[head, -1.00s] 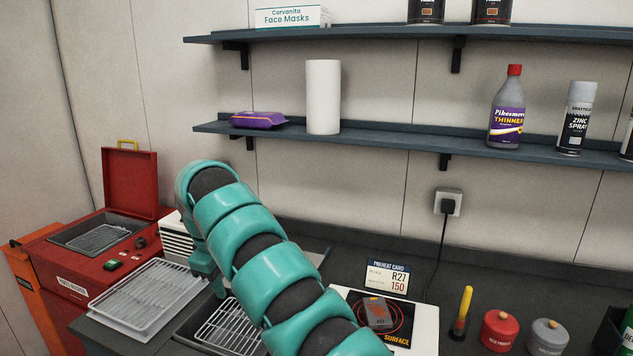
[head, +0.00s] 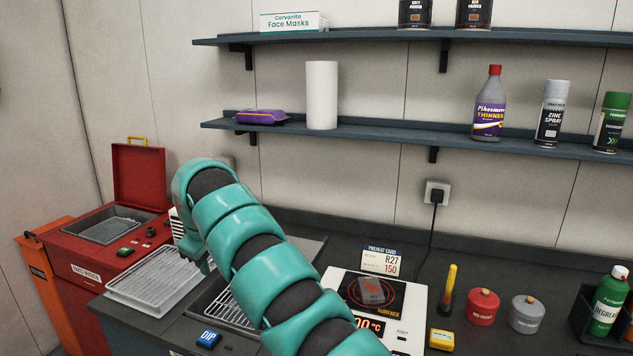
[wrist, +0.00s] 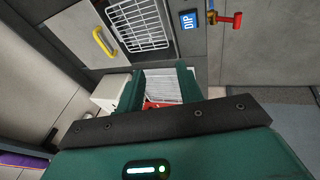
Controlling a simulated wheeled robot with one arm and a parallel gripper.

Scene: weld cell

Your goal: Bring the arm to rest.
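My teal arm rises from the bottom middle of the head view and bends over at the left, above the bench. Its far end drops behind the upper link, so the fingers cannot be made out there. In the wrist view my gripper (wrist: 160,78) shows two green fingers apart, with a gap between them. Nothing is held in the gap. Beyond the fingers lie a pale rack and something red. A wire basket (wrist: 140,22) sits in the dip tank beside the blue DIP label (wrist: 188,20).
The red parts washer (head: 90,262) stands open at left, beside a draining tray (head: 150,290). A hot plate (head: 412,320) bears a grey block (head: 372,291), right of my arm. A yellow timer (head: 441,339), red tin (head: 483,306) and grey tin (head: 526,313) stand farther right. Shelves (head: 400,137) hang behind.

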